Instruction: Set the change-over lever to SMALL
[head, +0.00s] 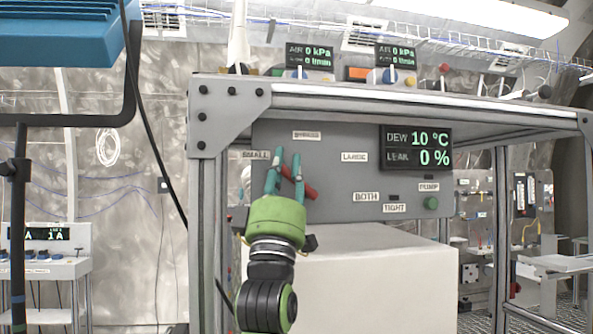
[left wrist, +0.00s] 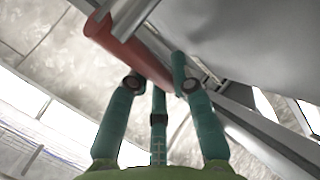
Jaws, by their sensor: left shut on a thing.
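The red change-over lever (head: 311,193) is on the grey panel (head: 334,135), partly hidden by my fingers. It appears to slant from upper left to lower right. The SMALL label (head: 255,155) is left of it and the LARGE label (head: 354,157) is to its right. My left gripper (head: 285,175), with a green body and teal fingers, is shut on the lever. In the left wrist view the red lever (left wrist: 127,50) crosses between the fingertips of my left gripper (left wrist: 155,85). The lever's pivot is hidden. My right gripper is not in view.
A dark display (head: 416,148) reads 10 °C and 0 %. A green button (head: 431,203) is under the PUMP label, near BOTH and TIGHT labels. A large white box (head: 350,280) stands below the panel. A metal frame post (head: 201,220) rises at the left.

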